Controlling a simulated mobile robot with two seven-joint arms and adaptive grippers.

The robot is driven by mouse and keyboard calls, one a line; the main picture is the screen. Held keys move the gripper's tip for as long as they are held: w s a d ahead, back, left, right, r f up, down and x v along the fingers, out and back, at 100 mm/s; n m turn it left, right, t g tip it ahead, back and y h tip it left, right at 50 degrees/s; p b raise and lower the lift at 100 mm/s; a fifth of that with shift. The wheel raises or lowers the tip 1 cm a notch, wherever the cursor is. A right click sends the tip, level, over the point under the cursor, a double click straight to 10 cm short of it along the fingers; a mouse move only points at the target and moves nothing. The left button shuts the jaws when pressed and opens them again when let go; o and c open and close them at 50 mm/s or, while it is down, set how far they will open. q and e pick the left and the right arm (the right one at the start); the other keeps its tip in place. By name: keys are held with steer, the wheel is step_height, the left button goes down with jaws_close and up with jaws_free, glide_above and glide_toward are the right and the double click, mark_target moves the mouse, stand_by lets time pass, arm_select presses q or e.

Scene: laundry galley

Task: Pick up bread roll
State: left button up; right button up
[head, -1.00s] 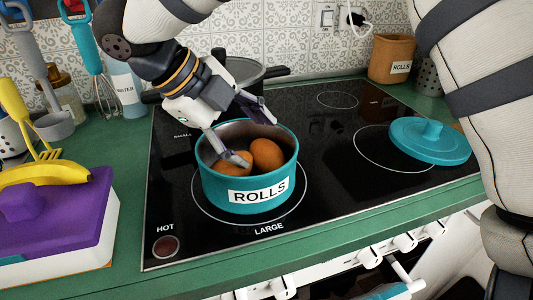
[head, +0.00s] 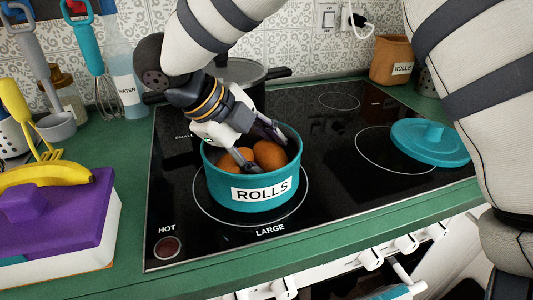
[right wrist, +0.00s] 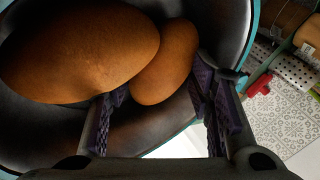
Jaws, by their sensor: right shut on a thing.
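The teal pot (head: 222,188) labelled ROLLS stands on the front-left ring of the hob, uncovered. Two brown bread rolls show inside it. My right gripper (head: 258,148) reaches down into the pot and is shut on the right-hand bread roll (head: 270,155), with a finger on either side. The other bread roll (head: 228,166) lies to the left, partly behind a finger. In the right wrist view, the held bread roll (right wrist: 165,65) sits between the fingertips of my right gripper (right wrist: 160,100), and the other roll (right wrist: 75,50) fills the upper left. My left gripper is out of view.
The teal lid (head: 428,145) lies on the hob's right side. A dark lidded pot (head: 238,72) stands behind my gripper. A purple-topped box (head: 55,215) with a banana (head: 45,178) is at the left. The hob's middle is clear.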

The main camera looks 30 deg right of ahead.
step_height(320, 180, up, 3)
steer(key=shift+a+f, duration=0.1)
steer(key=s+a+r, duration=0.4)
steer(key=s+r, duration=0.6)
steer(key=s, duration=0.3)
steer(key=shift+s+a, duration=0.15)
steer(key=shift+s, duration=0.05)
glide_above(264, 163)
steer(key=shift+s+a+r, duration=0.15)
steer(key=shift+s+a, duration=0.05)
steer(key=shift+w+d+r, duration=0.1)
steer(key=shift+w+d, duration=0.15)
steer(key=shift+w, duration=0.05)
